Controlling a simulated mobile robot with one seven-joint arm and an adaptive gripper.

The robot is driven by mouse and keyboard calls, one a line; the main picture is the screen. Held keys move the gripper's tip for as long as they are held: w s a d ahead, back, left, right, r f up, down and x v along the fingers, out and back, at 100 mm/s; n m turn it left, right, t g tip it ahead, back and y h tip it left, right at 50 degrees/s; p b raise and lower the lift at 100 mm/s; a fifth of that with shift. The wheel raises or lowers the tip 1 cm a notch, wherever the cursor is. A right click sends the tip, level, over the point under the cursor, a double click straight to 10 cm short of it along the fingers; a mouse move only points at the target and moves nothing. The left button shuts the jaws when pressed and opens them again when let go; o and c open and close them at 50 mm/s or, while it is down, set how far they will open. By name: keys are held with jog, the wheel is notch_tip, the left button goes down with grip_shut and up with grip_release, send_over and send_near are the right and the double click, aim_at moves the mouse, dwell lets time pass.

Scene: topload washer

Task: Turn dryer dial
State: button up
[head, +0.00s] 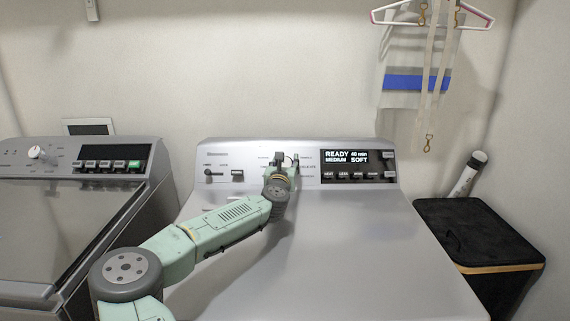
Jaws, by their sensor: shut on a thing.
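The dryer (350,235) is the grey machine in the middle, with a control panel along its back. Its lit display (346,157) reads READY, MEDIUM, SOFT. My gripper (286,160) is at the panel just left of the display, at the place of the dryer dial. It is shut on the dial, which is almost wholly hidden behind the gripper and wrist. The dial's angle cannot be seen. Small printed labels show around the gripper.
A second machine (60,225) with a white knob (36,152) stands at the left. Two small dark controls (222,174) sit left of my gripper. A black hamper (480,230) stands at the right. The dryer's top is clear right of my arm.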

jog(key=c, duration=0.3)
jog(key=shift+m, duration=0.3)
jog(key=m+g+h, duration=0.1)
jog(key=m+h, duration=0.1)
jog(key=m, duration=0.1)
jog(key=m+g+h, duration=0.1)
jog(key=m, duration=0.2)
jog(key=shift+h, duration=0.4)
jog(key=m+g+h+b, duration=0.1)
jog(key=m, duration=0.2)
jog(key=m+g+h+b, duration=0.1)
jog(key=m+g, duration=0.1)
jog(key=m, duration=0.1)
jog(key=shift+d+f+g+h, duration=0.1)
jog(key=shift+d+g+h, duration=0.1)
jog(key=shift+g+h, duration=0.1)
jog(key=m+g+p, duration=0.1)
jog(key=m+g, duration=0.2)
jog(key=m, duration=0.2)
jog(key=shift+s+d+f+m+g+p, duration=0.1)
jog(key=shift+m+g+p, duration=0.15)
jog(key=shift+m+g, duration=0.35)
jog(key=shift+s+m+g+p, duration=0.1)
jog(key=shift+m+g+p, duration=0.15)
jog(key=shift+m, duration=0.55)
jog(key=shift+f+m+g, duration=0.1)
jog(key=shift+m+g, duration=0.35)
jog(key=shift+m, duration=0.15)
